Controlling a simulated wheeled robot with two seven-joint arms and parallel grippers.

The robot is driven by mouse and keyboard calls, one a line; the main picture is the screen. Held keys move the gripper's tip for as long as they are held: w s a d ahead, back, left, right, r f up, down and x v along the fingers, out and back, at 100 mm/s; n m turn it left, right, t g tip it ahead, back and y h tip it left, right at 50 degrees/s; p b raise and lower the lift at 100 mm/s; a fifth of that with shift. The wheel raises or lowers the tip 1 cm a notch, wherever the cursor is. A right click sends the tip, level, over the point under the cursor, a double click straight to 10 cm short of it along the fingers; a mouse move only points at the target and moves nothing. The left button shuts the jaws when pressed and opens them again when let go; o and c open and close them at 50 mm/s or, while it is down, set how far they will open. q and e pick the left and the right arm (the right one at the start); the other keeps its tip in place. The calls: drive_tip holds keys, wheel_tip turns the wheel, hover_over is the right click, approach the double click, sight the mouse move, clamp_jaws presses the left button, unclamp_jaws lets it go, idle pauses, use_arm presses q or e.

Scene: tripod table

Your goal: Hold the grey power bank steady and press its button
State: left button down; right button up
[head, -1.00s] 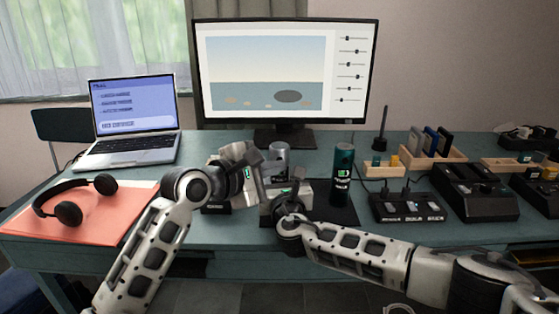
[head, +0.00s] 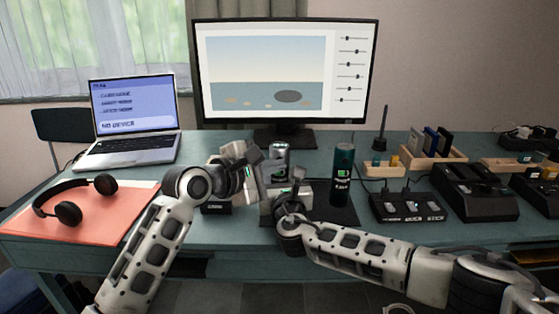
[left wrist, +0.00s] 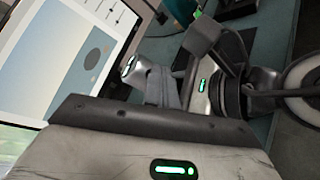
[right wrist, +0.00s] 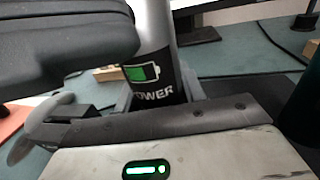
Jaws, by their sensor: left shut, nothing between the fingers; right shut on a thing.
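The grey power bank (head: 280,150) stands upright near the middle of the table, partly hidden by my grippers. In the right wrist view its grey body carries a black band (right wrist: 158,82) with a green battery mark and the word POWER. My right gripper (right wrist: 160,103) is shut around its lower part, one finger on each side. My left gripper (head: 272,166) is shut and empty, close beside the power bank on its left. In the left wrist view its fingers (left wrist: 165,83) are near the power bank's top (left wrist: 130,68). I cannot tell whether they touch; the button is not clear.
A dark bottle-like cylinder (head: 343,172) stands right of my right gripper. A dark switch box (head: 408,207) is farther right. The monitor (head: 285,70) stands behind, the laptop (head: 135,145) and headphones (head: 75,205) at left. The front strip of table is fairly clear.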

use_arm(q)
drive_tip(key=shift+s, duration=0.7)
drive_tip(key=shift+s, duration=0.1)
drive_tip(key=s, duration=0.4)
drive_tip(key=shift+s, duration=0.4)
idle(0.3)
use_arm(e)
drive_tip(key=o, duration=1.3)
drive_tip(key=shift+o, duration=0.2)
